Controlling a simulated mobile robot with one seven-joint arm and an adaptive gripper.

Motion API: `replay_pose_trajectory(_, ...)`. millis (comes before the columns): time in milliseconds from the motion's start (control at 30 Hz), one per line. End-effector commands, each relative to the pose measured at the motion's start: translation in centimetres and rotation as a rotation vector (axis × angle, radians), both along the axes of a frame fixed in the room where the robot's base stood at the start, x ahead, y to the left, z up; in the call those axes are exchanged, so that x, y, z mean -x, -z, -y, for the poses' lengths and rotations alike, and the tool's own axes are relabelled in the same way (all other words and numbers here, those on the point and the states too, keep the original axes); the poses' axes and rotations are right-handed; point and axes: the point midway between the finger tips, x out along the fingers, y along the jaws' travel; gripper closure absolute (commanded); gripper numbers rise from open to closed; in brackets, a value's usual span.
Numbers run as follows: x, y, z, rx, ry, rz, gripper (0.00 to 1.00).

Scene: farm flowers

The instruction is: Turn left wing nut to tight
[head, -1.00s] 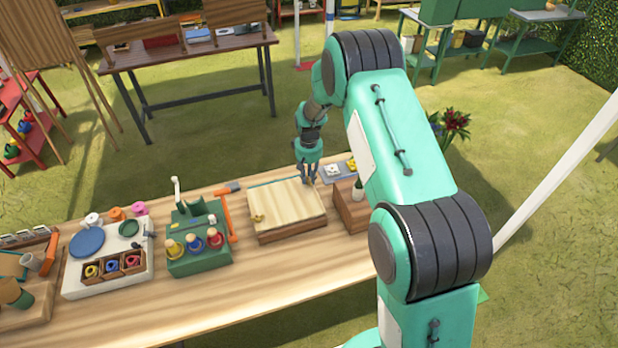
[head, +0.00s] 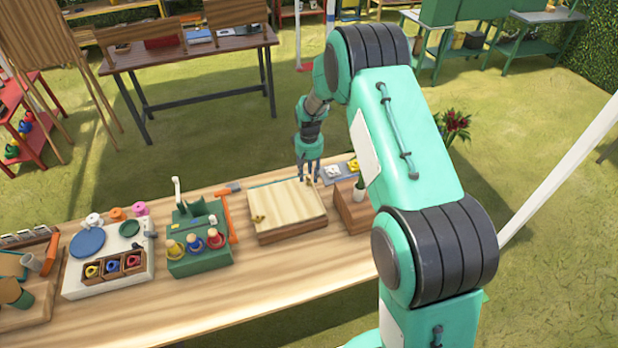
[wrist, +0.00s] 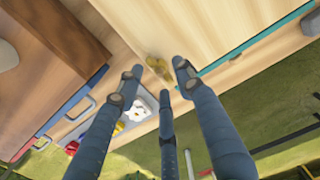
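A wooden flower press (head: 287,205) lies on the workbench, with a pale top board. One brass wing nut (head: 258,219) shows at the board's left edge in the head view. Another brass wing nut (wrist: 158,70) shows in the wrist view at the board's edge, between my fingertips; it sits at the far right corner in the head view (head: 309,181). Which one the task calls left is not clear from the views. My gripper (head: 310,178) points down over that far corner. In the wrist view my gripper (wrist: 158,78) has its fingers spread around the nut, with no clear contact.
A wooden box (head: 352,208) stands close to the right of the press. A grey tray (head: 340,172) with white and yellow flowers lies behind it. A green tool stand (head: 200,240) is to the left. The bench front (head: 260,285) is clear.

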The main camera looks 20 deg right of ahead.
Motion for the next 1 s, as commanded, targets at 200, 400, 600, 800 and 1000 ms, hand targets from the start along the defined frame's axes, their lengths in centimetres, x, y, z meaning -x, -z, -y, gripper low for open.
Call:
replay_pose_trajectory(200, -0.1, -3.8, 0.0, 0.001, 0.0, 0.004, 0.63)
replay_pose_trajectory(400, -0.1, -6.8, -0.1, 0.0, 0.0, 0.002, 0.63)
replay_pose_trajectory(600, 0.0, -8.7, -0.1, 0.0, 0.0, 0.0, 0.63)
replay_pose_trajectory(800, 0.0, -9.3, -0.1, 0.0, 0.0, 0.0, 0.63)
replay_pose_trajectory(1000, 0.0, -9.3, -0.1, 0.0, 0.0, 0.0, 0.63)
